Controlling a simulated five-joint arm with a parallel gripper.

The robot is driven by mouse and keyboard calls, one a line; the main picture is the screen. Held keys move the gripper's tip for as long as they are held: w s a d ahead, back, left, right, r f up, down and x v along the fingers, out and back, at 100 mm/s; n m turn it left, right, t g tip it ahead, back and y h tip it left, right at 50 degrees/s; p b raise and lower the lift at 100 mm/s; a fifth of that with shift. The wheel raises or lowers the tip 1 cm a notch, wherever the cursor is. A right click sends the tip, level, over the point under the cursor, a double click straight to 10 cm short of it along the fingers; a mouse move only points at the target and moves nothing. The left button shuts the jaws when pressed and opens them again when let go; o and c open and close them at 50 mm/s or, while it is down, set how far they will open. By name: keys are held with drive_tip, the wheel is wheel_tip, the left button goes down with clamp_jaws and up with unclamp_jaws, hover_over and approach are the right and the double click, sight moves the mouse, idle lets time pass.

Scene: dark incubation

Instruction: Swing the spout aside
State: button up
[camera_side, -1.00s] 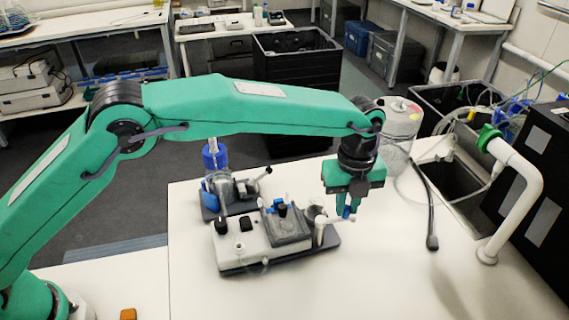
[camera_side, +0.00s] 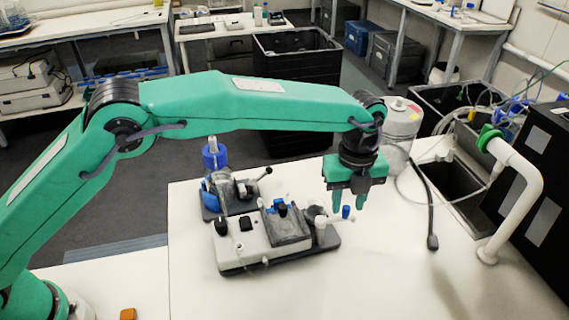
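A white device (camera_side: 240,250) with a dark block on top stands on a dark base plate. At its right end is a small white post (camera_side: 320,229) with a short arm that reaches right to a blue tip (camera_side: 346,212); this looks like the spout. My gripper (camera_side: 348,203) is above and around the blue tip in the picture, pointing down, with its two green fingers apart. A gap shows between the fingers, and nothing is held. I cannot tell whether a finger touches the tip.
A second small device with a blue-topped bottle (camera_side: 214,155) stands behind the white one. The table front is clear.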

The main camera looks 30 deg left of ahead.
sight(344, 206)
drive_tip(key=shift+r, duration=1.75)
drive_tip(key=shift+a+r, duration=0.3)
drive_tip(key=shift+a, duration=0.05)
drive_tip(key=s+a+r+n+t, duration=0.1)
drive_tip(key=s+a+r+n, duration=0.1)
drive_tip(key=a+r+n, duration=0.4)
drive_tip(key=s+a+r+n+t+h, duration=0.1)
drive_tip(key=s+a+r+n, duration=0.15)
drive_tip(key=a, duration=0.65)
drive_tip(key=s+a+r+n+t, duration=0.1)
drive_tip(key=s+a+r+n, duration=0.1)
drive_tip(key=a+r+n, duration=0.4)
drive_tip(key=s+a+f+n+t+y, duration=0.1)
drive_tip(key=s+a+f+n, duration=0.4)
drive_tip(key=s+a+n, duration=0.9)
drive_tip(key=s+a+t, duration=0.1)
drive_tip(key=s+a, duration=0.1)
drive_tip(key=s, duration=0.3)
drive_tip(key=shift+s+a+f+t, duration=0.15)
drive_tip(key=shift+s+t, duration=0.05)
drive_tip(key=shift+t, duration=0.1)
drive_tip(key=shift+c, duration=0.2)
